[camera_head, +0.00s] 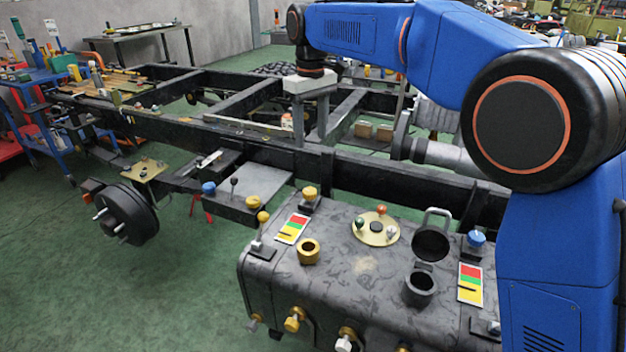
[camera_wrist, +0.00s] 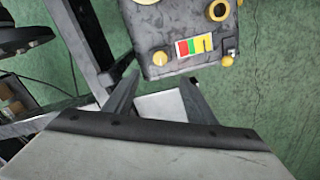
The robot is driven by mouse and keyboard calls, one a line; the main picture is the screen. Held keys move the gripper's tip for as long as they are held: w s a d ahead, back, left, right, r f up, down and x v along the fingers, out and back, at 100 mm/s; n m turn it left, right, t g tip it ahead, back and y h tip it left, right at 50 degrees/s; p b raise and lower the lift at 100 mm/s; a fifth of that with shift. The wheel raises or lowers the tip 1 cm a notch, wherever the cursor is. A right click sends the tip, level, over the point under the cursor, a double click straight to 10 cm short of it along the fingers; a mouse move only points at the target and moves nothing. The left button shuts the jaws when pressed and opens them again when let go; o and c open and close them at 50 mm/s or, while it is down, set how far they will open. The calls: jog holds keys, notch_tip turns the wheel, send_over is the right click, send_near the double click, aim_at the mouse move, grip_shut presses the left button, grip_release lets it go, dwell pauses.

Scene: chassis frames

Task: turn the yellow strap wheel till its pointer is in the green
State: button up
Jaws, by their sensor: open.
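The yellow strap wheel (camera_head: 310,193) is a small knob on a dark block at the back left edge of the grey tank (camera_head: 350,265). It also shows in the wrist view (camera_wrist: 160,58). Beside it lies a gauge card (camera_head: 292,228) with red, green and yellow bands; the card also shows in the wrist view (camera_wrist: 194,46). A dark pointer line appears to lie in the yellow band, outside the green. My gripper (camera_head: 310,140) points down over the frame, behind and above the wheel. Its fingers (camera_wrist: 160,88) are apart and empty, not touching the wheel.
A yellow-balled lever (camera_head: 263,217) stands left of the card. A blue knob (camera_head: 476,240) and second card (camera_head: 470,284) are at the tank's right. An open filler neck (camera_head: 420,288) and raised lid stand between. Dark frame rails (camera_head: 400,180) run behind the tank.

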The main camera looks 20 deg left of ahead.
aim_at(310, 191)
jog(key=f, duration=1.7)
jog(key=shift+a+f, duration=0.2)
jog(key=shift+f, duration=0.05)
jog(key=c, duration=1)
